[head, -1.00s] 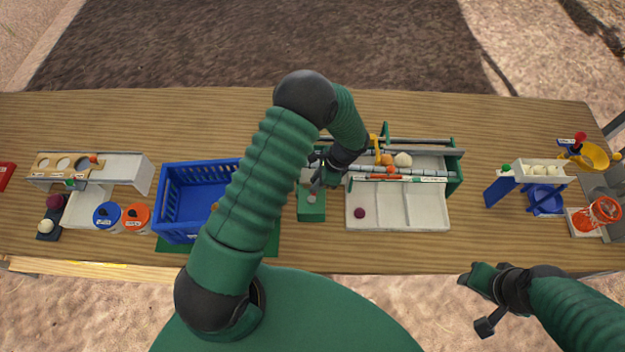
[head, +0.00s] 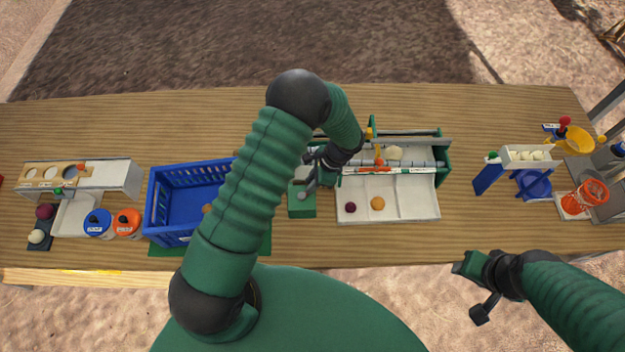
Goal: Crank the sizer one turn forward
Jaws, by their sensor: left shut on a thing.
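The sizer (head: 443,168) is a green-ended frame with grey rollers, right of the picture's middle. A pale onion (head: 394,153) sits on its rollers. Its white tray (head: 415,203) has three compartments. A dark red onion (head: 350,207) lies in the left one and an orange onion (head: 378,203) in the middle one; the right one is empty. My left gripper (head: 311,190) is shut at the sizer's left end, above a green block (head: 302,207). It appears to be on the crank handle, which the gripper mostly hides. My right gripper (head: 465,265) hangs off the table's front edge, away from the sizer.
A blue crate (head: 170,225) stands left of the sizer, partly behind my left arm. Blue and orange lidded jars (head: 98,223) and a white sorting stand (head: 118,178) are farther left. A small stand with pale onions (head: 525,155) and an orange basket (head: 590,195) are at right.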

